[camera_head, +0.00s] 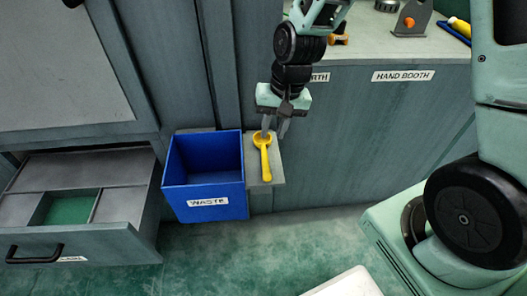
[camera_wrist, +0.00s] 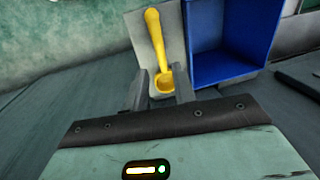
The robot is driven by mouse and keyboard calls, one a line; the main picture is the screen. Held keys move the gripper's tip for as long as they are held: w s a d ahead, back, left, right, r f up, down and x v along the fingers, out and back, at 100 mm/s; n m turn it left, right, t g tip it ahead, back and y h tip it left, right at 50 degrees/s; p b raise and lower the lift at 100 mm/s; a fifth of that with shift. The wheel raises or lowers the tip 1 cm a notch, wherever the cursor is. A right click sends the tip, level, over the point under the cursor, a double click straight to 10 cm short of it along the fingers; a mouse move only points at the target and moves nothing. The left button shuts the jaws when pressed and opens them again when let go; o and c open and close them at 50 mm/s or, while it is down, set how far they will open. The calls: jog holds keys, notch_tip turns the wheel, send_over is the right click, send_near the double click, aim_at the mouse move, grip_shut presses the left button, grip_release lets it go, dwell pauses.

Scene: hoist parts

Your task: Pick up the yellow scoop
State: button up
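The yellow scoop (camera_head: 264,154) lies on a small grey ledge beside the blue waste bin, its handle pointing toward the front edge. My gripper (camera_head: 274,128) is above the bowl end of the scoop, pointing down. In the wrist view the scoop (camera_wrist: 156,45) shows with its bowl between the two spread fingers (camera_wrist: 160,92) and its handle leading away. The fingers are open. I cannot tell whether they touch the scoop.
The blue bin (camera_head: 207,175) labelled WASTE stands directly left of the scoop. An open drawer (camera_head: 127,205) with a green-floored compartment is farther left. The counter (camera_head: 390,45) behind holds an orange-knobbed bracket (camera_head: 411,18).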

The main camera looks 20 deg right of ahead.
send_over(266, 159)
jog(key=d, duration=0.1)
notch_tip(266, 159, down, 5)
jog(key=shift+r+b, duration=0.15)
jog(key=shift+b, duration=0.3)
jog(key=shift+a+f+b, duration=0.25)
jog(key=shift+f+b, duration=0.15)
jog(key=shift+f, duration=0.9)
jog(key=shift+a+f+b, duration=0.2)
jog(key=shift+f+b, duration=0.2)
jog(key=shift+f, duration=0.9)
grip_shut()
